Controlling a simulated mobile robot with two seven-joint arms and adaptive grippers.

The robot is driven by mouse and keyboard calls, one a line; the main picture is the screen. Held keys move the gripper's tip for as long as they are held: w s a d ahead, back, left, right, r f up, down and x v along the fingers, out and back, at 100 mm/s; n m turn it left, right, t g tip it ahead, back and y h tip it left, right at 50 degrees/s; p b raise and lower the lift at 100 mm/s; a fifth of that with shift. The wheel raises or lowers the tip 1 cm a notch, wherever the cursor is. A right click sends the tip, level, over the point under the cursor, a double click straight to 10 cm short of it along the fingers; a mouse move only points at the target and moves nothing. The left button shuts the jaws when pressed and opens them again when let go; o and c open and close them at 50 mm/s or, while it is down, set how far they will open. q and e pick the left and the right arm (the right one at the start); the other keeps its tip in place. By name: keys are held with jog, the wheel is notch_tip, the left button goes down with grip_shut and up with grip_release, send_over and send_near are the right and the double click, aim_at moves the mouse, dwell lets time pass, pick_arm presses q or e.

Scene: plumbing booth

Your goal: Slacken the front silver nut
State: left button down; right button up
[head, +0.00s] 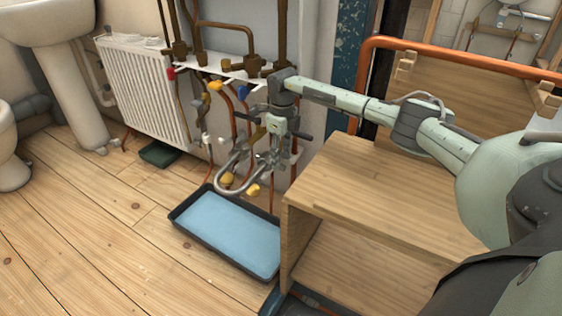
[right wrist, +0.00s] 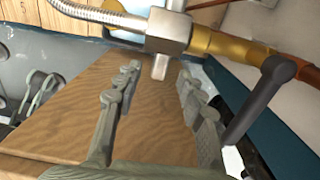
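The silver fitting (right wrist: 168,30), a squared metal body with a short stub (right wrist: 160,68) pointing toward my gripper, is at the top of the right wrist view. A braided hose (right wrist: 95,12) joins its left and a brass piece (right wrist: 225,43) its right. I cannot tell which part is the front nut. My right gripper (right wrist: 159,76) is open; its fingers lie left and right of the stub with gaps on both sides. In the head view my right gripper (head: 274,158) is by the looped braided hose (head: 226,182), and it hides part of the fitting. My left gripper is not in view.
A dark lever (right wrist: 258,98) stands close to the right finger. A black tray (head: 240,262) with a blue inside lies on the floor below. A wooden cabinet (head: 375,190) is under my right arm. A white radiator (head: 145,90) and copper pipes are behind; open floor is left.

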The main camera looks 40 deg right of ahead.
jog(key=shift+r, duration=2.65)
